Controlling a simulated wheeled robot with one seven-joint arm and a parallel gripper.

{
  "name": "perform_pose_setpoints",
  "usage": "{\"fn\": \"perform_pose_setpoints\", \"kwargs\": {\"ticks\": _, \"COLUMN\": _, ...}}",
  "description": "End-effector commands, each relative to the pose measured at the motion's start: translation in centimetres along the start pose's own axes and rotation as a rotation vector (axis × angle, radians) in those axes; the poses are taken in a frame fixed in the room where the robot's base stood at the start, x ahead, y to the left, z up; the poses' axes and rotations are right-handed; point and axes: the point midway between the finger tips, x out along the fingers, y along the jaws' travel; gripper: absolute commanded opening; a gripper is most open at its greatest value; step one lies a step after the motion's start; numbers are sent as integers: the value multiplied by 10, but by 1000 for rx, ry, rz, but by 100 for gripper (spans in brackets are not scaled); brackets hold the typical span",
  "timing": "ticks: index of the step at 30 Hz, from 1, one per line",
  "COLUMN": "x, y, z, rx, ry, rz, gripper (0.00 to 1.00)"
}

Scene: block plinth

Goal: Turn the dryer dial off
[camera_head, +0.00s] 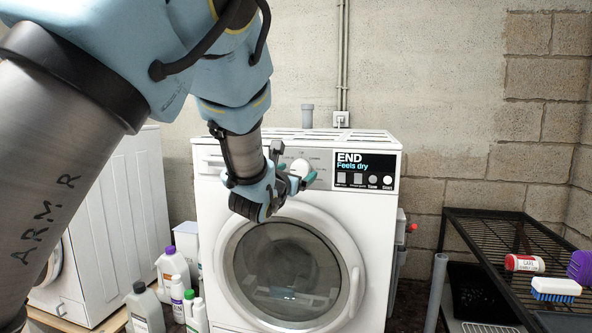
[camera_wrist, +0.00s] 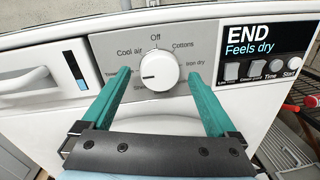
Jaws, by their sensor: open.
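The white dryer (camera_head: 210,250) stands against the wall and faces me. Its round white dial (camera_head: 300,168) is on the top panel and shows clearly in the wrist view (camera_wrist: 160,69). The dial's short dark mark points left, toward the partly covered labels on that side. "Off" (camera_wrist: 155,37) is printed straight above the dial, with "Cool air" at upper left and "Cottons" at upper right. My gripper (camera_wrist: 159,75) is open, with one teal finger left of the dial and one right of it.
The dryer's lit display (camera_head: 364,162) reads "END Feels dry", with several buttons below it. The round door (camera_head: 355,262) looks closed. Another white machine (camera_head: 130,200) and several bottles (camera_head: 172,268) stand at left. A black wire rack (camera_head: 500,232) with a brush and containers is at right.

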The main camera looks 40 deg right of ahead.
Motion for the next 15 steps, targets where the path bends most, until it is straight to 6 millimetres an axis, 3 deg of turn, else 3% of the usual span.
{"fn": "perform_pose_setpoints", "kwargs": {"ticks": 9, "x": 3, "y": 0, "z": -1, "rx": -1, "ry": 1, "rz": 1, "gripper": 93}}
{"fn": "perform_pose_setpoints", "kwargs": {"ticks": 15, "x": 3, "y": 0, "z": 0, "rx": -1, "ry": 0, "rz": 1, "gripper": 72}}
